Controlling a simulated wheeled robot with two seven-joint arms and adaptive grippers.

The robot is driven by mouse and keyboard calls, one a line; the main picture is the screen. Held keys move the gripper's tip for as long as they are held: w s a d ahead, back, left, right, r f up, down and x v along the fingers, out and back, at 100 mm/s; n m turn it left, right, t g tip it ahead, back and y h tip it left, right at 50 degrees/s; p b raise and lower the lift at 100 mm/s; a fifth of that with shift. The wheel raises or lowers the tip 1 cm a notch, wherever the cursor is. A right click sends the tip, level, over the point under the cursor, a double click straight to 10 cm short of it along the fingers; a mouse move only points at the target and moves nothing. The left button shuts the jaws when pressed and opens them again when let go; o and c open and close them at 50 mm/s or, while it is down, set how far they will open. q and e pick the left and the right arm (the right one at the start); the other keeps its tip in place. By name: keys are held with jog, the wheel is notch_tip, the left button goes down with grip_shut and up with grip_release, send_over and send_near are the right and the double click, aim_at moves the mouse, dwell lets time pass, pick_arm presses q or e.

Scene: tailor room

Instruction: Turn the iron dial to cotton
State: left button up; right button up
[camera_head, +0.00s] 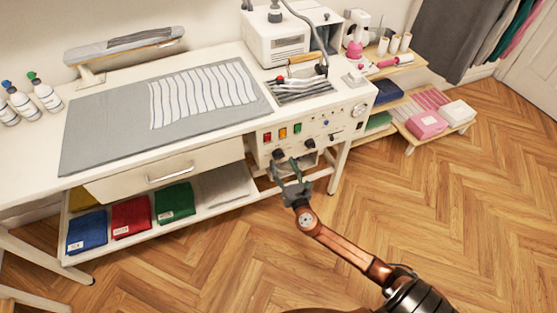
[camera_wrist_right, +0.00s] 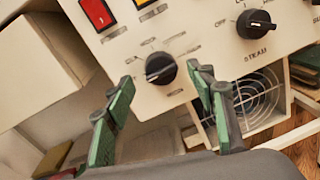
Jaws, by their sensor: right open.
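The white ironing station's front panel (camera_head: 345,122) carries two black dials. The left dial (camera_wrist_right: 160,68) has small printed marks around it, too small to read. The right dial (camera_wrist_right: 255,24) is labelled STEAM. In the head view, the left dial (camera_head: 278,154) is just above my right gripper (camera_head: 292,170). My right gripper is open, and in the wrist view its green-padded fingertips (camera_wrist_right: 160,80) are on either side of and below the left dial, with no clear contact. The iron (camera_head: 305,68) rests on its striped stand. My left gripper is out of view.
A fan grille (camera_wrist_right: 255,98) is below the panel. A drawer (camera_head: 165,175) and a shelf with folded cloths (camera_head: 130,215) are to the left. The wooden floor in front is open.

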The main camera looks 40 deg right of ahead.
aim_at(280, 158)
jog(key=shift+b+x, duration=0.3)
jog(key=shift+x, duration=1.4)
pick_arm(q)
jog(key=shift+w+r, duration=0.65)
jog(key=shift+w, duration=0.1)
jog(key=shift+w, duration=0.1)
pick_arm(e)
jog(key=shift+a, duration=0.1)
jog(key=c, duration=1.1)
